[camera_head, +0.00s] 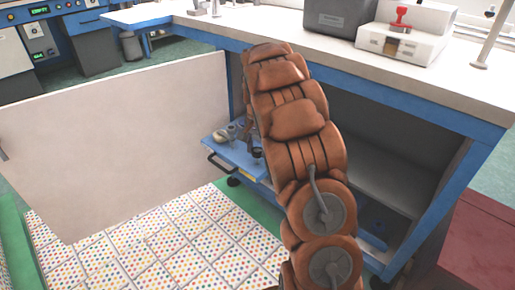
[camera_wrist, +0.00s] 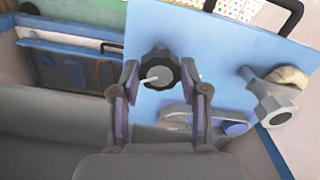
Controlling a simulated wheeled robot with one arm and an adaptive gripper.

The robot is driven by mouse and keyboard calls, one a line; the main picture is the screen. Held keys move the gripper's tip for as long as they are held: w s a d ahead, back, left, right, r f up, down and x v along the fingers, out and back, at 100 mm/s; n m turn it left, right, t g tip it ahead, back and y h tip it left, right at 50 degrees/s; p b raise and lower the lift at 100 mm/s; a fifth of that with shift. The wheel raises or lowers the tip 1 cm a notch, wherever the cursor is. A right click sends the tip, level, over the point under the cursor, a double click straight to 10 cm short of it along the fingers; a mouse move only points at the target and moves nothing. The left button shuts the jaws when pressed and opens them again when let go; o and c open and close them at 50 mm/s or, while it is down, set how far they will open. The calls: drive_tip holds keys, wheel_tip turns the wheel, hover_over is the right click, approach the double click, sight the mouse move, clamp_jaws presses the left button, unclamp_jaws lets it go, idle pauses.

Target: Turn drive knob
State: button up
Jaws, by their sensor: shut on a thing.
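The drive knob (camera_wrist: 159,77), black and lobed with a pale pin at its centre, sits on a blue plate (camera_wrist: 215,55) in the wrist view. My gripper (camera_wrist: 161,74) has one finger on each side of the knob and is shut on it. In the head view, the same blue platform (camera_head: 226,152) shows low in front of the cabinet opening. My arm covers much of it there, and I cannot make out the knob or fingertips clearly.
A grey metal part (camera_wrist: 270,105) with a beige end stands on the plate right of my gripper. In the head view, a large pale panel (camera_head: 110,140) stands left. A blue-edged workbench (camera_head: 420,90) lies over the cabinet opening. Dotted floor tiles (camera_head: 180,240) are clear.

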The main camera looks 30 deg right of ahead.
drive_tip(key=shift+r+n+p, duration=0.1)
drive_tip(key=shift+n+p, duration=0.2)
drive_tip(key=shift+p, duration=0.15)
drive_tip(key=shift+r+n+p, duration=0.15)
drive_tip(key=shift+n+p, duration=0.35)
drive_tip(key=shift+p, duration=0.2)
drive_tip(key=n+p, duration=0.2)
drive_tip(key=shift+p, duration=0.3)
drive_tip(key=n+p, duration=0.3)
drive_tip(key=n, duration=0.1)
drive_tip(key=n+p, duration=0.2)
drive_tip(key=n, duration=0.1)
drive_tip(key=shift+n+p, duration=0.3)
drive_tip(key=n+p, duration=0.3)
drive_tip(key=n, duration=0.3)
drive_tip(key=shift+n, duration=0.3)
drive_tip(key=n+p, duration=0.2)
drive_tip(key=n, duration=0.3)
drive_tip(key=shift+f, duration=0.2)
